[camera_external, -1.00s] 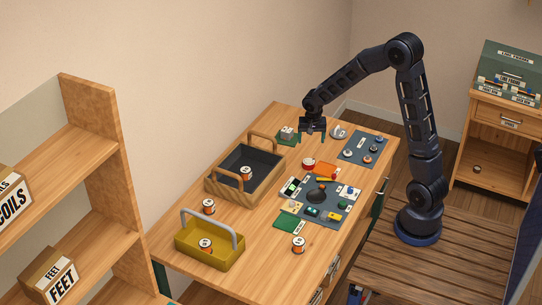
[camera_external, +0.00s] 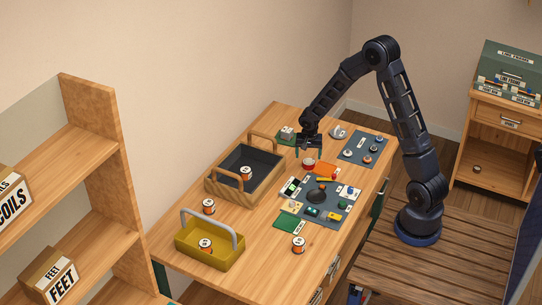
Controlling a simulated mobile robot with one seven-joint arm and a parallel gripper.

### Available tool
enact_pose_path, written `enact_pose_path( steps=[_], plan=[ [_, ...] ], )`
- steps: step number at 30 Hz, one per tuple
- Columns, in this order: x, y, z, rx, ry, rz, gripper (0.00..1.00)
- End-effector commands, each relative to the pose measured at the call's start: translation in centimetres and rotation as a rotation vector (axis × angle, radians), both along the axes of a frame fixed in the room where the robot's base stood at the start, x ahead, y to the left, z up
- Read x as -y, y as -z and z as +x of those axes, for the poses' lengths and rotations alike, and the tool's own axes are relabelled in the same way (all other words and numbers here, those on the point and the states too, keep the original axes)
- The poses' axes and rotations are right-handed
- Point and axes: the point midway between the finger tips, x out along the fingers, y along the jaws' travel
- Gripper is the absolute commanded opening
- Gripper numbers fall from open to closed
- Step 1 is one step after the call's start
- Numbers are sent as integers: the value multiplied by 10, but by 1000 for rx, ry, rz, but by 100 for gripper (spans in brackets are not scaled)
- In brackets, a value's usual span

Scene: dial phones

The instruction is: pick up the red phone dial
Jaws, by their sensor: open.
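A small red round piece with a pale top (camera_external: 308,164) sits on the wooden table, just behind the orange card; it looks like the red phone dial, but it is too small to be sure. My gripper (camera_external: 309,154) is open and empty, pointing down just above and very close to this piece. Whether the fingers touch it cannot be told from this view.
A dark mat (camera_external: 352,155) with several round dials lies to the right. Another dark mat (camera_external: 301,209) with small parts lies in front. A wooden tray (camera_external: 219,188) and a yellow carrier (camera_external: 222,261) stand left. Several spools stand about, one on bare table (camera_external: 298,245).

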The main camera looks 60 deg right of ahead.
Motion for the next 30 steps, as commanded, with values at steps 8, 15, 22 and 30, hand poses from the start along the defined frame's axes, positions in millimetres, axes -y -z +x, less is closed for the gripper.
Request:
enact_pose_path(
  steps=[8,15,22,30],
  plan=[
    [11,35,1,-2,-1,0,79],
    [13,46,1,-1,0,0,79],
    [13,45,2,0,0,0,67],
    [13,45,2,0,0,0,27]
  ],
)
